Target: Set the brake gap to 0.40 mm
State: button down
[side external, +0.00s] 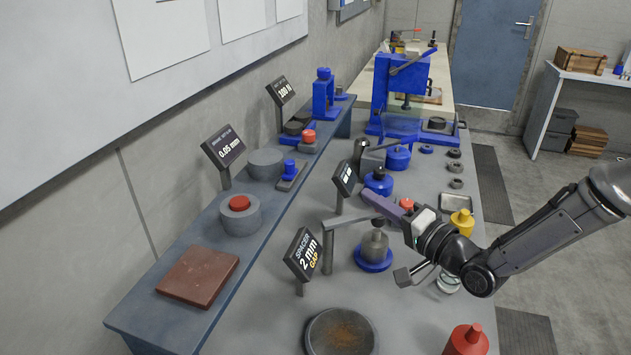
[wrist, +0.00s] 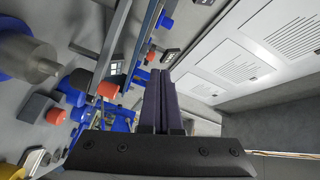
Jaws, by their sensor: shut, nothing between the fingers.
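A dark sign (side external: 224,148) on the raised blue-grey shelf shows 0.05 mm; its small heading is hard to read. Below it stands a grey cylinder (side external: 240,220) with a red knob (side external: 239,203) on top. Another sign (side external: 303,254), nearer the camera, reads "SPACER 2 mm GAP". My gripper (side external: 368,196) is over the bench, right of the shelf, with its dark purple fingers pointing up-left and apart from the red knob. In the wrist view the fingers (wrist: 158,75) lie together with nothing between them.
A small display (side external: 345,178) stands close left of my fingertips, and a grey metal cylinder on a blue base (side external: 373,260) is just below. A brown plate (side external: 198,276) lies on the shelf. A blue press (side external: 403,85) stands farther back. A red bottle (side external: 466,342) is at front right.

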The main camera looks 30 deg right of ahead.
jog(key=n, duration=0.4)
jog(key=n+y, duration=0.2)
jog(key=n, duration=2.7)
send_near(290, 168)
jog(key=w+a, duration=0.2)
jog(key=a, duration=0.3)
jog(key=w, duration=0.1)
jog(key=w+d, duration=0.1)
jog(key=w, duration=0.1)
jog(key=shift+w+d+r, duration=0.15)
jog(key=shift+d, duration=0.1)
jog(key=shift+w+d, duration=0.3)
jog(key=shift+w, duration=0.2)
